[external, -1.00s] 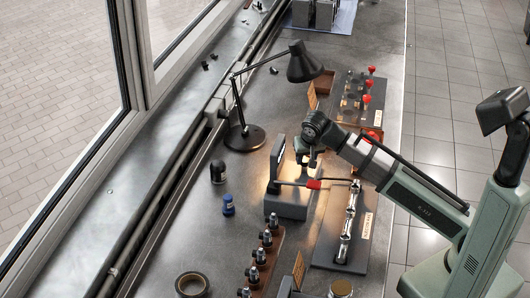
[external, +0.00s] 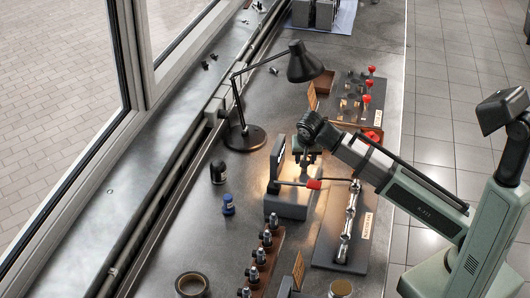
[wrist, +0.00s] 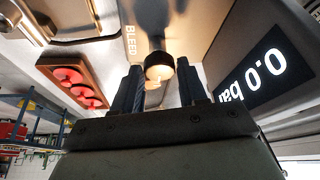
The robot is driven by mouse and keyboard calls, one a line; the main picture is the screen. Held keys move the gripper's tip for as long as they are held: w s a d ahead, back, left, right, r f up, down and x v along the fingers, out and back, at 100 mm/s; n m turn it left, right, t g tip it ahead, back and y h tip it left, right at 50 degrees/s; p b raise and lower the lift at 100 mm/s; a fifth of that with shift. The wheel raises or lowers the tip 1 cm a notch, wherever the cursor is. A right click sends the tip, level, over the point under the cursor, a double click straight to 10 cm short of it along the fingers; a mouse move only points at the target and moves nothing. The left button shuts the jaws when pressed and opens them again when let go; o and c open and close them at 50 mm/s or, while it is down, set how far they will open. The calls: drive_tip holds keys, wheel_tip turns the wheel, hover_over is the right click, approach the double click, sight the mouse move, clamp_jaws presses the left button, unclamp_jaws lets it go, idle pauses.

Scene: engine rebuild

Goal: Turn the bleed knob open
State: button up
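The bleed knob (wrist: 159,67) is a short dark cylinder with a pale, lit end face, beside the printed word BLEED (wrist: 130,42) in the wrist view. My gripper (wrist: 161,84) is open, with one finger on each side of the knob in that view. Narrow gaps show between fingers and knob, and I cannot tell how deep the knob sits between them. In the external view my gripper (external: 307,157) is over the grey test unit (external: 288,204) beside its upright panel, and hides the knob. The display (wrist: 255,82) reads 0.0 bar.
A red-gripped lever (external: 313,184) sticks out from the unit below my gripper. A desk lamp (external: 303,64) stands behind. A shiny shaft (external: 347,222) lies on a board to the right.

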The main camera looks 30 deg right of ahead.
drive_tip(key=o, duration=0.4)
drive_tip(key=shift+c, duration=0.2)
drive_tip(key=v, duration=1.3)
drive_tip(key=shift+r, duration=0.4)
drive_tip(key=shift+a, duration=0.1)
